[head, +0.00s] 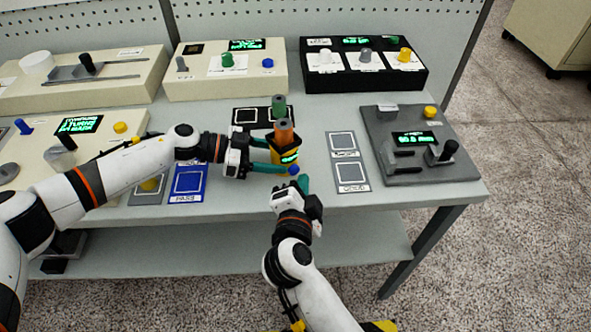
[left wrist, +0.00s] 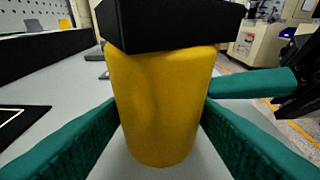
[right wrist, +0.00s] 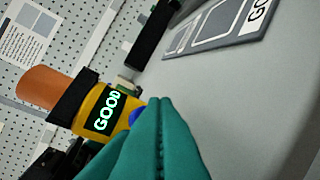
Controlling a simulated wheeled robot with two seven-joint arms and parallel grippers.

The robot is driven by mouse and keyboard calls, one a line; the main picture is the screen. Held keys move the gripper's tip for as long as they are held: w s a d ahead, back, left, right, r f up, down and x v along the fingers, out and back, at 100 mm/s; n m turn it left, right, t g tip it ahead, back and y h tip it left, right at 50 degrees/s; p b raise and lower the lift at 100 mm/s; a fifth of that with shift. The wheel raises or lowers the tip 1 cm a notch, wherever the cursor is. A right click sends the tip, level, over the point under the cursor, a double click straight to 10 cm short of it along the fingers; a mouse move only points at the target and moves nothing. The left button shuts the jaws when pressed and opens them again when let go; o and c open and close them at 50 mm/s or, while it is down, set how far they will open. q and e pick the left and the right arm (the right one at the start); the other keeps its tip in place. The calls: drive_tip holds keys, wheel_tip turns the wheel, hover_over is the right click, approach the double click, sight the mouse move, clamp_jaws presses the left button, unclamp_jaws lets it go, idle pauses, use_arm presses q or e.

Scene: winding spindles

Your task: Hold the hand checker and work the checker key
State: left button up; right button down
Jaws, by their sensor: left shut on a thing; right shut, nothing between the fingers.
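The hand checker (head: 285,161) has a yellow body, a black collar and a lit green display. It is upright over the table, and an orange spindle (head: 284,132) stands in its top. In the right wrist view the display (right wrist: 105,112) reads GOOD. My left gripper (head: 270,158) is shut on the yellow body (left wrist: 165,105), one finger on each side. The blue checker key (head: 294,170) is on the checker's side, partly hidden in the right wrist view (right wrist: 136,118). My right gripper (head: 304,183) is shut and empty, its tips at the key; I cannot tell whether they touch.
A green spindle (head: 279,106) stands behind the checker by a black marked plate (head: 246,116). A blue marked plate (head: 188,183) lies left, grey marked plates (head: 351,172) right. A dark grey station (head: 405,171) stands further right. Several stations line the back. The front edge is close.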

drive_tip(key=shift+s+d, duration=0.45)
drive_tip(key=shift+s, duration=0.25)
drive_tip(key=shift+s+d, duration=0.45)
drive_tip(key=shift+s, duration=0.3)
drive_tip(key=shift+s+d, duration=0.45)
drive_tip(key=shift+s, duration=0.25)
use_arm(q)
drive_tip(key=o, duration=0.8)
drive_tip(key=shift+o, duration=0.2)
drive_tip(key=shift+a, duration=0.1)
